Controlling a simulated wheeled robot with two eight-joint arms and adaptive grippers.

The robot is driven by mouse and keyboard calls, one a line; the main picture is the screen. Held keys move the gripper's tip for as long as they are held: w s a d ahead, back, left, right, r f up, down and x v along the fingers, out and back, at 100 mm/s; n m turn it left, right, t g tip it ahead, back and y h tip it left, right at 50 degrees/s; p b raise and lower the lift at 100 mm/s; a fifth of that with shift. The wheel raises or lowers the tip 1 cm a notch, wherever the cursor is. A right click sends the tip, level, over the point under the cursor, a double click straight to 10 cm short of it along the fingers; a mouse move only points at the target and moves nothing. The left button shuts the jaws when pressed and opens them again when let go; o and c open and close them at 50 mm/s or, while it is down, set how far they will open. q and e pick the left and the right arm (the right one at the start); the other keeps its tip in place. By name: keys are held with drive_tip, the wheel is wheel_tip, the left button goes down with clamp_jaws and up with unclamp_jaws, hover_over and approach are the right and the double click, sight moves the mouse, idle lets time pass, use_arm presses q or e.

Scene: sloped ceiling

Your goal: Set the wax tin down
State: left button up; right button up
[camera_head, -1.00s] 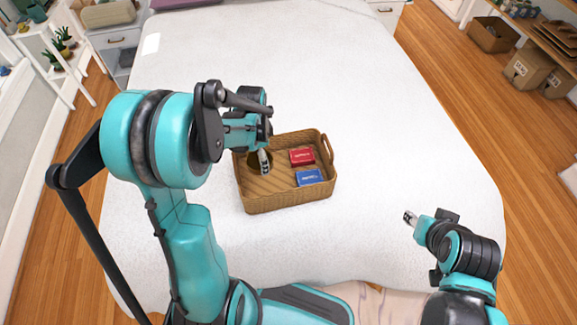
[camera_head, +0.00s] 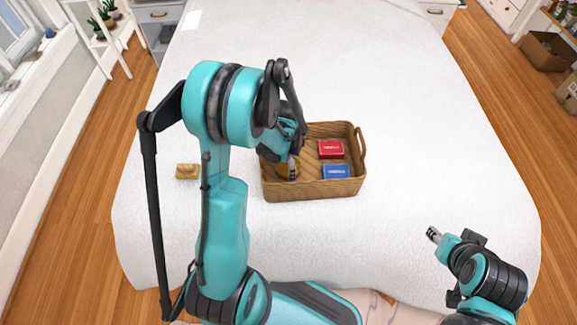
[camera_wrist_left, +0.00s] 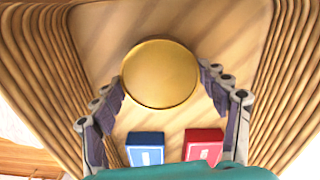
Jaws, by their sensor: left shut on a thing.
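The wax tin is a round, gold-coloured tin (camera_wrist_left: 160,74), seen from above in the left wrist view. My left gripper (camera_head: 290,168) has a finger on each side of it and is shut on it. In the head view the tin (camera_head: 281,168) is partly hidden by the gripper, within the left part of a woven basket (camera_head: 315,190). I cannot tell whether its underside touches the basket floor. My right gripper (camera_head: 433,234) is over the bed at the right, away from the basket; its finger opening is too small to read.
A red box (camera_head: 331,149) and a blue box (camera_head: 336,172) lie in the right part of the basket. The bed right of the basket is clear.

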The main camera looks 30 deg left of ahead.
use_arm(q)
drive_tip(key=shift+r, duration=0.1)
drive_tip(key=o, duration=1.3)
drive_tip(key=shift+o, duration=0.2)
